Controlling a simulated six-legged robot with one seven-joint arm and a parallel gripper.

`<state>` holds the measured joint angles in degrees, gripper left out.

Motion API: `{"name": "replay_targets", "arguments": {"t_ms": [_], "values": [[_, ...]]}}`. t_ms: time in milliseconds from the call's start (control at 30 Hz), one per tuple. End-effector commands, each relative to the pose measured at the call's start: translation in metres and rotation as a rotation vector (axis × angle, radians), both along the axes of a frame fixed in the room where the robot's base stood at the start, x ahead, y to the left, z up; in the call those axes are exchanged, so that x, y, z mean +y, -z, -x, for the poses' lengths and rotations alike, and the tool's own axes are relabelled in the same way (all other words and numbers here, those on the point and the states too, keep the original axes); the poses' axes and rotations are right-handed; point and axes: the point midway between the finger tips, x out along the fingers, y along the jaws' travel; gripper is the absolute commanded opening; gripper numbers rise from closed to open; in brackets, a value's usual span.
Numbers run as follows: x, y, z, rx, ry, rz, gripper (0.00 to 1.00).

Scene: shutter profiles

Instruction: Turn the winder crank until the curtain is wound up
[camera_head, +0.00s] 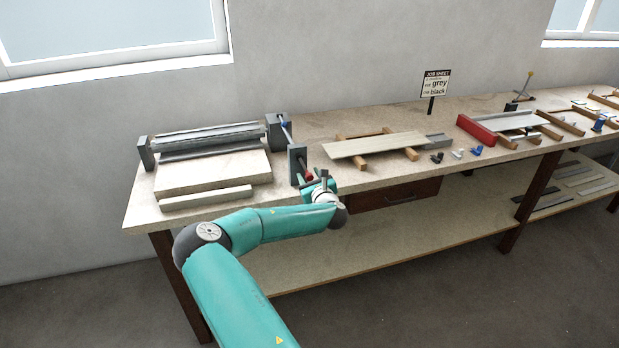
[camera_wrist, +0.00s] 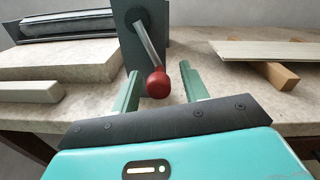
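The winder crank (camera_wrist: 150,48) is a grey metal arm on a dark upright plate (camera_wrist: 129,42), with a red knob (camera_wrist: 158,84) at its lower end. In the head view the knob (camera_head: 309,175) shows small beside the dark block. My gripper (camera_wrist: 160,69) is open, with its two green fingers on either side of the knob and visible gaps to it. In the head view my gripper (camera_head: 319,186) is at the bench's front edge. The grey roller unit (camera_head: 208,140) lies at the bench's left; I cannot tell how much curtain is on it.
A pale slab (camera_head: 212,173) and a pale strip (camera_head: 206,198) lie before the roller. Right of the crank a pale slat (camera_head: 375,145) rests on wooden bars. A red block (camera_head: 475,130) and a job sheet sign (camera_head: 435,84) stand further right.

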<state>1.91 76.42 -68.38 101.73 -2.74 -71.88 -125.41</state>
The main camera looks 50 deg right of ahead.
Motion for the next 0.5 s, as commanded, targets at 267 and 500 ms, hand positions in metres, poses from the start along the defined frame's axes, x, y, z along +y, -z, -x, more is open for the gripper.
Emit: {"name": "replay_targets", "arguments": {"t_ms": [267,500], "values": [[0.003,0.001,0.002,0.001,-0.004,0.0,0.44],[0.02,0.0,0.033,0.002,-0.002,-0.001,0.44]]}}
